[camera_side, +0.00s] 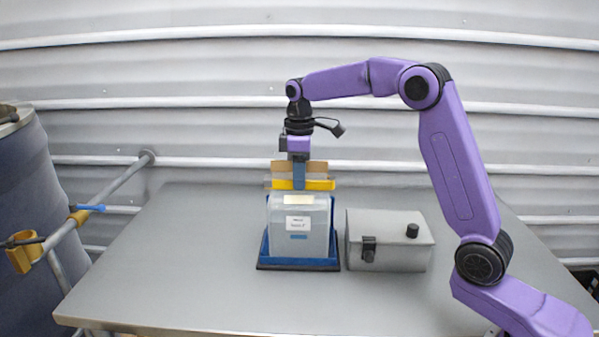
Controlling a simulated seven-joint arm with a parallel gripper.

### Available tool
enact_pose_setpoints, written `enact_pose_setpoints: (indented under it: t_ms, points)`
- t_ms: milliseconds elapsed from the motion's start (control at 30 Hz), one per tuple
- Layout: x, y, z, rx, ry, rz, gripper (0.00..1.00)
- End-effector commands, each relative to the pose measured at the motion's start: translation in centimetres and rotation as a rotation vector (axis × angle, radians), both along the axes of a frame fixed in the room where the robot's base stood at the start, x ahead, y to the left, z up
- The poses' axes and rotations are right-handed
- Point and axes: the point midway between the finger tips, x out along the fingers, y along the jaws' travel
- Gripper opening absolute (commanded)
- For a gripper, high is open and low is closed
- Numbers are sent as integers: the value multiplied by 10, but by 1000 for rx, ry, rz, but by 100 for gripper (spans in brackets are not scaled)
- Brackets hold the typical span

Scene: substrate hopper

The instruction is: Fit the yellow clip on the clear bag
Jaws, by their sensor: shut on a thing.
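The clear bag (318,212) stands upright in a blue holder (264,254) in the middle of the table, with a white label on its front. The yellow clip (319,185) lies level across the view at the bag's top edge. My gripper (299,172) points down above the bag and is shut on the clip near its middle. A blue upright piece at the jaws hides part of the clip. I cannot tell whether the clip touches the bag or is just above or behind it.
A tan and grey block (282,169) shows behind the gripper. A grey box (390,244) with black knobs stands close right of the holder. The grey table (180,260) is clear on the left. A blue drum (40,190) and a pipe rail (112,185) stand beyond it.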

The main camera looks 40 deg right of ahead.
Motion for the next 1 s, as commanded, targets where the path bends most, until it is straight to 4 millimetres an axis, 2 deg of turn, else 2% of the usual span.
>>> enact_pose_setpoints:
  t_ms: [367,400,467,667,700,767,1000]
  points:
    - [0,0,-2,0,0,0,20]
    - [0,0,-2,0,0,0,45]
    - [0,0,-2,0,0,0,64]
    - [0,0,-2,0,0,0,65]
    - [0,0,-2,-1,1,0,71]
    - [0,0,-2,0,0,0,90]
    - [0,0,-2,0,0,0,90]
